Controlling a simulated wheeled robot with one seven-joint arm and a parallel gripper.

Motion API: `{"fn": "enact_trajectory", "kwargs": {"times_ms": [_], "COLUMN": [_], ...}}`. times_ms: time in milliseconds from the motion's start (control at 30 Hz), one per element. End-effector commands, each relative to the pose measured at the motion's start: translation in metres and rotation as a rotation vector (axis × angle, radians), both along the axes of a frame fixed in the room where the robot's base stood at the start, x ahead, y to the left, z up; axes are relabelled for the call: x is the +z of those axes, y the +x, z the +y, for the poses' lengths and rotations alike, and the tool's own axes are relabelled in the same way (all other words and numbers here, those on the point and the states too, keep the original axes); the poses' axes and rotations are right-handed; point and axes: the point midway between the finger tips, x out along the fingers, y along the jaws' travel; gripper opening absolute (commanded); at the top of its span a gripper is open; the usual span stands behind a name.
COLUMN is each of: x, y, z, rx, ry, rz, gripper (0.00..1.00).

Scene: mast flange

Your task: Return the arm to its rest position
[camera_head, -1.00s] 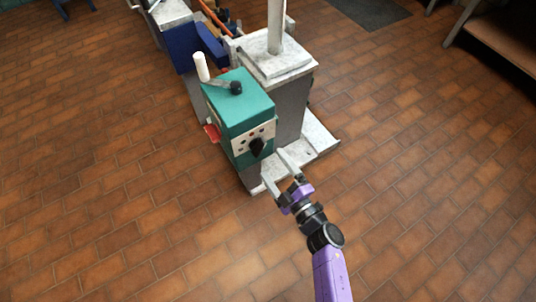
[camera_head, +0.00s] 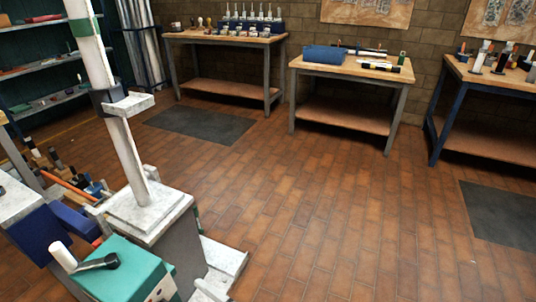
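My arm and my gripper are out of view now. The mast (camera_head: 132,160) stands upright on a pale square plinth (camera_head: 160,213) at the left, with a grey bracket (camera_head: 128,103) partway up it. The teal box (camera_head: 122,272) with a black lever and a white cylinder on top sits at the bottom left, in front of the plinth. Its front face is mostly cut off by the lower edge of the picture.
A workbench with several tools (camera_head: 225,38) stands at the back. A middle bench (camera_head: 345,68) carries a blue bin (camera_head: 323,54). A blue-legged bench (camera_head: 500,80) is at the right. Shelves (camera_head: 50,75) stand at the left. The tiled floor (camera_head: 310,200) is open in the middle.

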Motion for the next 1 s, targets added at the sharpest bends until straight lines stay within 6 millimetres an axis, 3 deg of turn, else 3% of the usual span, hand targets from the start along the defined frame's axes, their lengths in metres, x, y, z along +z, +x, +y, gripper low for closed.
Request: {"fn": "enact_trajectory", "kwargs": {"times_ms": [167, 367, 700, 1000], "x": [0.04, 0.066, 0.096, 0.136], "y": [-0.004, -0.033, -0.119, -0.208], "z": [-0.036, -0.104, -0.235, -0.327], "rx": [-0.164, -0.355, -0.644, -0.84], "ry": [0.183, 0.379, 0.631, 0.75], "rz": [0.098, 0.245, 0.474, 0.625], "gripper": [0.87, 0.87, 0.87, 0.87]}}
